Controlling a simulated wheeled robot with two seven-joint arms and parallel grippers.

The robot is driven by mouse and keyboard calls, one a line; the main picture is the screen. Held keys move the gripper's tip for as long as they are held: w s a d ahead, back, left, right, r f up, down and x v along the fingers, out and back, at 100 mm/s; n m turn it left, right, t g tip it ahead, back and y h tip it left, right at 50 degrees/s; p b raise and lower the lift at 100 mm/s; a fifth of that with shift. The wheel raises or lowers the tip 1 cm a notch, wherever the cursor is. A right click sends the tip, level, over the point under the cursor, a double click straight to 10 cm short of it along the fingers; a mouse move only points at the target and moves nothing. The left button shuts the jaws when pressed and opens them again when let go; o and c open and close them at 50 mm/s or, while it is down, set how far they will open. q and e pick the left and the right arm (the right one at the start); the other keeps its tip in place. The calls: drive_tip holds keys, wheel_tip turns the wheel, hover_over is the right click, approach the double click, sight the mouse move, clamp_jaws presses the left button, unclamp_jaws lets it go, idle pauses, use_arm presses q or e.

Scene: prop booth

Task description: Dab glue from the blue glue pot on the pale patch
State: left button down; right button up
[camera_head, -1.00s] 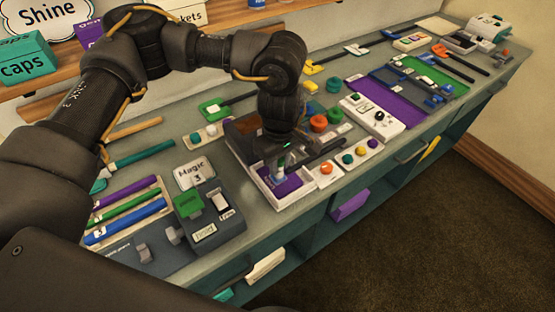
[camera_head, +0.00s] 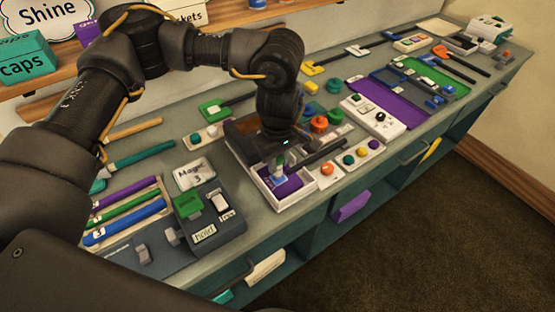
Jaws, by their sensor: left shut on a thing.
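My left gripper (camera_head: 279,165) points down over a white-rimmed tray (camera_head: 292,203) with a purple floor, near the front edge of the counter. It is shut on a small pale and blue piece (camera_head: 279,174), which shows just below the dark wrist. The fingers and wrist hide much of this piece and the back of the tray. I cannot tell whether the piece touches the purple floor. I cannot clearly pick out the blue glue pot or the pale patch. My right gripper is not in view.
Right of the tray is a white strip with coloured knobs (camera_head: 361,153). Red and green round pots (camera_head: 319,124) stand behind. A dark switch box (camera_head: 208,219) and coloured rods (camera_head: 125,219) lie to the left. The counter's front edge is close to the tray.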

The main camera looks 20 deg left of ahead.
use_arm(q)
drive_tip(key=shift+s+d, duration=0.1)
drive_tip(key=shift+s+d, duration=0.2)
drive_tip(key=shift+d, duration=0.05)
drive_tip(key=shift+w+a, duration=0.2)
drive_tip(key=shift+a, duration=0.05)
idle(0.5)
drive_tip(key=shift+r+p, duration=2.2)
drive_tip(key=shift+r, duration=1.3)
